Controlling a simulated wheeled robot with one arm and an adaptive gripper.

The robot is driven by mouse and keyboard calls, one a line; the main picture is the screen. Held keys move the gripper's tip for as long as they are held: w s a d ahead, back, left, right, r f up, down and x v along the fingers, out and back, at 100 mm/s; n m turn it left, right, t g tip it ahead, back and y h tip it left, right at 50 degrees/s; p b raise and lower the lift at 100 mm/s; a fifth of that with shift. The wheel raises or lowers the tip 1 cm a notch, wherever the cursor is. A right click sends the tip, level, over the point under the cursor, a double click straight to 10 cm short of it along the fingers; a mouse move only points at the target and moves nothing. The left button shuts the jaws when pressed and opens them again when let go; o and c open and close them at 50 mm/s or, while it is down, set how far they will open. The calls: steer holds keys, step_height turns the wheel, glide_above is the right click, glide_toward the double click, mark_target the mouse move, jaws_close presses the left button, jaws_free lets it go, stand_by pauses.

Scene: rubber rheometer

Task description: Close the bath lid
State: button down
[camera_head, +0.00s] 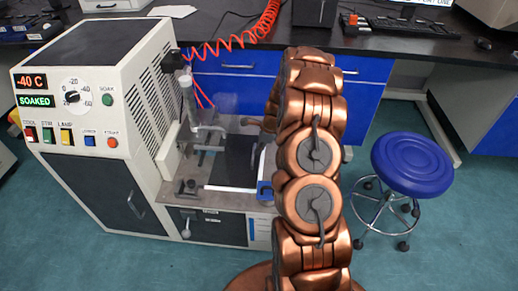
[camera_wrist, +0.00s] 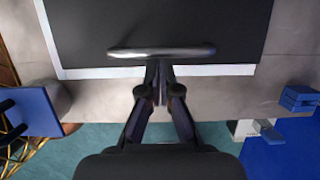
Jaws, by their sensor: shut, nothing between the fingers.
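In the wrist view a dark flat panel with a light border, which looks like the bath lid (camera_wrist: 160,22), fills the top. A silver bar handle (camera_wrist: 162,51) runs across its near edge. My gripper (camera_wrist: 159,68) is shut and empty, its fingertips at the handle's near side; I cannot tell whether they touch it. In the head view the dark panel (camera_head: 233,172) lies over the bath beside the white cabinet, with a pale strip along its front. It looks about level; whether it is fully down I cannot tell. My arm hides the gripper there.
The white cabinet (camera_head: 100,105) reads -40 C and SOAKED. A vertical post (camera_head: 188,105) stands at the bath's back left. A blue part (camera_wrist: 300,98) sits right of the panel. A blue stool (camera_head: 411,160) is at right, with open floor around it.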

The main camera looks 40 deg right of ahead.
steer(key=s+d+r, duration=0.1)
steer(key=s+d+p, duration=0.1)
steer(key=d, duration=0.1)
steer(key=shift+s+d+r, duration=0.1)
steer(key=shift+s+r, duration=0.15)
steer(key=shift+r, duration=0.15)
steer(key=v, duration=0.9)
steer(key=shift+p, duration=0.4)
